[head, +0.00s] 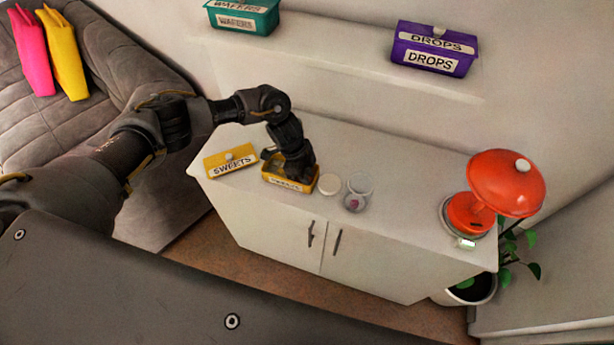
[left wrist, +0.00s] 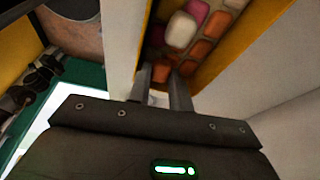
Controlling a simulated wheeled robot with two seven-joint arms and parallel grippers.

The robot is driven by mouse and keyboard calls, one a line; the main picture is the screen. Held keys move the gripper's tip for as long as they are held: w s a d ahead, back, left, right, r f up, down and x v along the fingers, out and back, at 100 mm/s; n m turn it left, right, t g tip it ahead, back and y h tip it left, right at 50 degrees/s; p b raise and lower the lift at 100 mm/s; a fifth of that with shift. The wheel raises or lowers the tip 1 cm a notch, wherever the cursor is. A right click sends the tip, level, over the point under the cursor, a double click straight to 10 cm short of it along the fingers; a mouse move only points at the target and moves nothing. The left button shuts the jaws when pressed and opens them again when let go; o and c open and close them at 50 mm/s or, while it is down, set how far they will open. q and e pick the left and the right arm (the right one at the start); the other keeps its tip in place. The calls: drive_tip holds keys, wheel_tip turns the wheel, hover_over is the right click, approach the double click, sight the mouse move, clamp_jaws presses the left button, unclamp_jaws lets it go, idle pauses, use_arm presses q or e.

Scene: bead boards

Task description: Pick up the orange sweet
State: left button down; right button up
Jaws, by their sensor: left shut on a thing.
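The yellow sweets box (head: 289,187) stands open on the white cabinet. Its yellow lid (head: 231,161), marked SWEETS, lies to the left of it. My left gripper (head: 298,178) reaches down into the box, and its arm hides much of the inside. My right gripper is not in view.
Right of the box are a white round lid (head: 329,184), a clear glass dish (head: 361,184) and a clear jar (head: 353,204) with something pink inside. An orange-red lamp (head: 507,184) stands at the cabinet's right end. A purple DROPS box (head: 432,61) and a teal WAFERS box (head: 240,20) sit on the shelf above.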

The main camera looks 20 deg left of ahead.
use_arm(q)
drive_tip(key=shift+w+r, duration=0.1)
drive_tip(key=shift+r, duration=0.25)
wheel_tip(320, 180, up, 2)
drive_tip(key=shift+r+b, duration=0.1)
drive_tip(key=shift+b, duration=0.2)
drive_tip(key=s+a+r+b, duration=0.3)
drive_tip(key=s+r, duration=0.7)
drive_tip(key=s, duration=0.3)
drive_tip(key=shift+s+a, duration=0.35)
drive_tip(key=shift+a, duration=0.05)
